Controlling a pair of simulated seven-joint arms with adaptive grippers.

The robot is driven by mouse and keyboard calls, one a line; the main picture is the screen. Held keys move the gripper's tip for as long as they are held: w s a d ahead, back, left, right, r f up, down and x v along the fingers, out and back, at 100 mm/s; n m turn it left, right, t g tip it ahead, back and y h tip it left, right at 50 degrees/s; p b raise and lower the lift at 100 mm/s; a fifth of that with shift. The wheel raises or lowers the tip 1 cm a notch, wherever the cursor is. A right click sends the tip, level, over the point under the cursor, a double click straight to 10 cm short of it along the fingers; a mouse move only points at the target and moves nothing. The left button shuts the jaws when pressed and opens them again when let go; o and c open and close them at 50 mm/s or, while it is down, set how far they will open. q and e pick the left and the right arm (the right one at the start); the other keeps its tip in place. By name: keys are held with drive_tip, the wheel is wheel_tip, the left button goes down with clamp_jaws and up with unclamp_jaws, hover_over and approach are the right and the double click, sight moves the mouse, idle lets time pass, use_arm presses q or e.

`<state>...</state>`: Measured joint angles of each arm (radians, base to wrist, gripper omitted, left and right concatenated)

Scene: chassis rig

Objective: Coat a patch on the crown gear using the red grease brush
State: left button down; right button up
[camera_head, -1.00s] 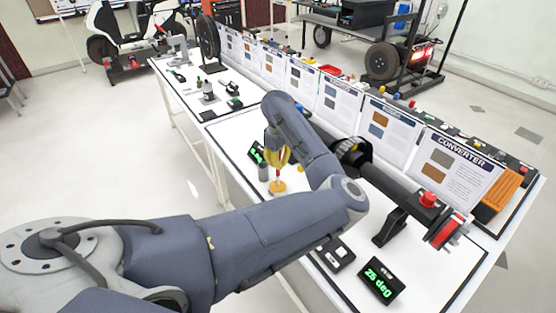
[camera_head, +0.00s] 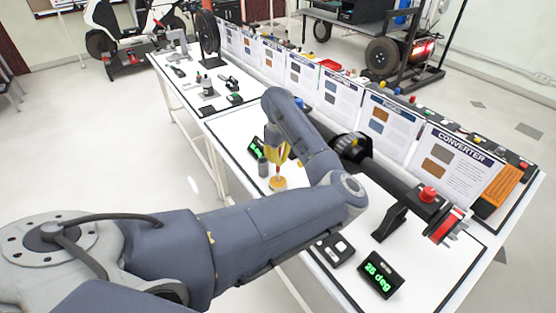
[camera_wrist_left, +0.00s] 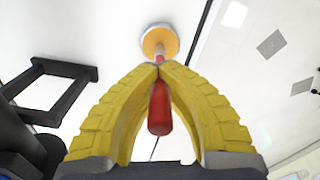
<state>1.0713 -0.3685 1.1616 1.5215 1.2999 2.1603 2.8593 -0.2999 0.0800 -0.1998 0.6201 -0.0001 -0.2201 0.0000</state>
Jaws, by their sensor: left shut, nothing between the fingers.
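The red grease brush (camera_wrist_left: 160,108) stands with its handle up in a small orange-topped round pot (camera_wrist_left: 160,40) on the white bench. The pot also shows in the head view (camera_head: 277,183). My left gripper (camera_wrist_left: 158,68) has yellow fingers that arch around the brush handle, with their tips drawn together near its lower part. It is shut with no grip on the brush. In the head view my left gripper (camera_head: 277,160) hangs over the pot. I cannot clearly pick out the crown gear; a dark round housing (camera_head: 353,148) sits on the axle. My right gripper is out of view.
The axle tube (camera_head: 395,185) runs along the bench to a red-marked hub (camera_head: 445,225). A display reading 25 deg (camera_head: 380,273) and a small switch box (camera_head: 332,247) lie near the front edge. Information boards (camera_head: 450,165) line the back.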

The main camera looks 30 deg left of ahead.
use_arm(q)
drive_tip(key=shift+f, duration=0.55)
idle(1.0)
drive_tip(key=shift+r, duration=3.5)
drive_tip(key=shift+m, duration=0.3)
